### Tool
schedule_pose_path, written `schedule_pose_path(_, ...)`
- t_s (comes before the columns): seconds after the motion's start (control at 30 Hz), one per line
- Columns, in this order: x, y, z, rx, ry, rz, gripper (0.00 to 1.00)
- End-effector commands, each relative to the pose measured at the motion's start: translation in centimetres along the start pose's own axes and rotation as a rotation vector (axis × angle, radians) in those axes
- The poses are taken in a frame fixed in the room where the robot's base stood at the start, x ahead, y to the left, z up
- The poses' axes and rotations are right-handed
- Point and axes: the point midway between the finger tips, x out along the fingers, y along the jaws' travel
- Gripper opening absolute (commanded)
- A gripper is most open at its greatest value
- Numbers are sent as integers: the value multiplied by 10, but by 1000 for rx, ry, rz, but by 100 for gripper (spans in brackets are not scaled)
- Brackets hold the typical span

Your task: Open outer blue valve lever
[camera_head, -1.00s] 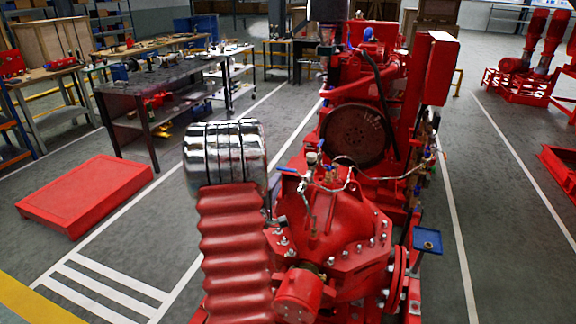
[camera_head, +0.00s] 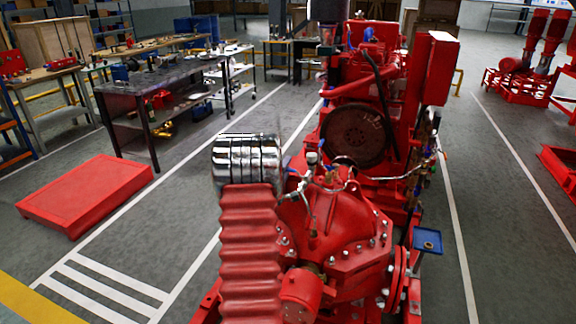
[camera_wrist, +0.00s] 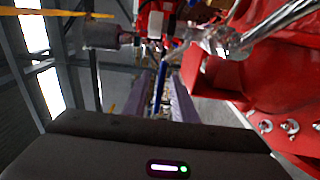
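In the wrist view, a narrow blue lever (camera_wrist: 160,88) shows between the two long fingers of my gripper (camera_wrist: 162,98). The fingers stand apart, one on each side of the lever, and I cannot tell whether either touches it. In the head view, my ribbed red and chrome arm stands in front of the left side of the red pump casing (camera_head: 345,235) and hides my gripper. Small valves and fittings (camera_head: 312,160) sit on top of the casing, with hoses running from them. The outer blue lever is mostly hidden there behind my arm.
The red engine (camera_head: 365,120) stands behind the pump. In the wrist view, red metal with bolts (camera_wrist: 285,90) lies close on the right. A red platform (camera_head: 85,190) and a dark workbench (camera_head: 130,100) stand to the left. A blue tray (camera_head: 427,240) is at the right.

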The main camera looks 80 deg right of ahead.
Motion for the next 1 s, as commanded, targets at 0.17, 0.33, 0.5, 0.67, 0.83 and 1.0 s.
schedule_pose_path(0.17,17,0,1,0,-1,0,25)
schedule_pose_path(0.33,22,0,0,0,-1,0,25)
schedule_pose_path(0.5,22,0,0,0,0,0,25)
schedule_pose_path(0.67,22,0,0,0,0,0,17)
schedule_pose_path(0.83,22,0,0,0,0,0,5)
schedule_pose_path(1.0,22,0,0,0,0,-1,0)
